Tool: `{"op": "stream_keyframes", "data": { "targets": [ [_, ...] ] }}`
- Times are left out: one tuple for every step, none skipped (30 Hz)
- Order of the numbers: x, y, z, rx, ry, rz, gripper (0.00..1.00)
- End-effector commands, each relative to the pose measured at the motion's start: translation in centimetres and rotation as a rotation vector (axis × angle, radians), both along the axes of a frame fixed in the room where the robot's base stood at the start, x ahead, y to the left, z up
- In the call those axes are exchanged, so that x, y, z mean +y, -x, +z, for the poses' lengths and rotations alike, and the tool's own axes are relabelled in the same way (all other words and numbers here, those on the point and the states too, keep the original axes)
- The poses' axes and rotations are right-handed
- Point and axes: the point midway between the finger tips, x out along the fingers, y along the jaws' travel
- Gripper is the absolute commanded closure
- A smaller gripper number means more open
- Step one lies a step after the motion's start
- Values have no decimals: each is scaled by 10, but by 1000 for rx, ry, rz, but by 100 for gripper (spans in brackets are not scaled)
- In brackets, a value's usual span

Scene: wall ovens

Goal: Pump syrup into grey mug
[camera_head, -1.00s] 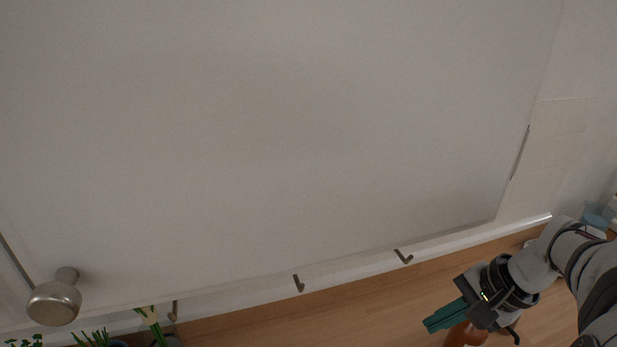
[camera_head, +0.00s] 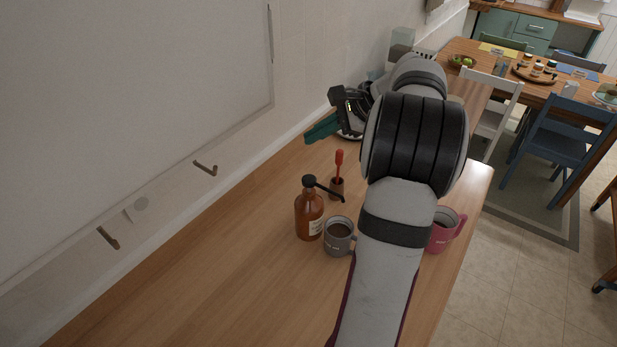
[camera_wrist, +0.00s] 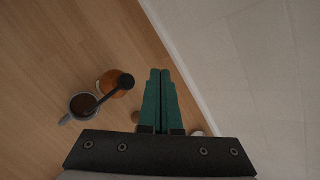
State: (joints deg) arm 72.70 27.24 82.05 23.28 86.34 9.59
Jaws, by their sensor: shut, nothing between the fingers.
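An amber syrup bottle (camera_head: 309,217) with a black pump head stands upright on the wooden counter. Its black spout points right, over the grey mug (camera_head: 338,240), which stands close beside it with dark liquid inside. In the wrist view the bottle's black pump head (camera_wrist: 126,81) and spout reach toward the grey mug (camera_wrist: 84,106) at left. My gripper (camera_head: 321,130), with green fingers, is up and behind the bottle in the head view, apart from it. In the wrist view the fingers (camera_wrist: 160,76) are together and empty.
A small brown pot with a red-handled tool (camera_head: 338,178) stands behind the bottle. A pink mug (camera_head: 443,230) stands right of my arm, partly hidden by it. The wall with hooks (camera_head: 206,168) runs along the left. The front left counter (camera_head: 230,280) is clear.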

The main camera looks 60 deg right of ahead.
Motion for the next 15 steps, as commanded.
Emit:
{"op": "stream_keyframes", "data": {
  "targets": [
    [0, 0, -6, 1, -3, 0, 100],
    [0, 0, -9, 0, -2, 0, 100],
    [1, 0, -15, 1, -2, 1, 100],
    [1, 0, -20, 1, -3, 0, 100],
    [1, 0, -25, 1, -3, 0, 100],
    [1, 0, -31, 1, -3, 0, 100],
    [1, 0, -35, 2, -3, 1, 100],
    [1, 0, -40, 2, -1, 0, 100],
    [1, 0, -46, 1, -3, 0, 100],
    [1, 0, -50, 2, -2, 0, 100],
    [1, 0, -54, 2, -1, 0, 100],
    [1, 0, -60, 2, -1, 0, 100],
    [1, 0, -63, 1, -2, 1, 100],
    [1, 0, -66, 1, -1, 0, 100],
    [1, 0, -70, 2, -1, 1, 100]
  ]
}}
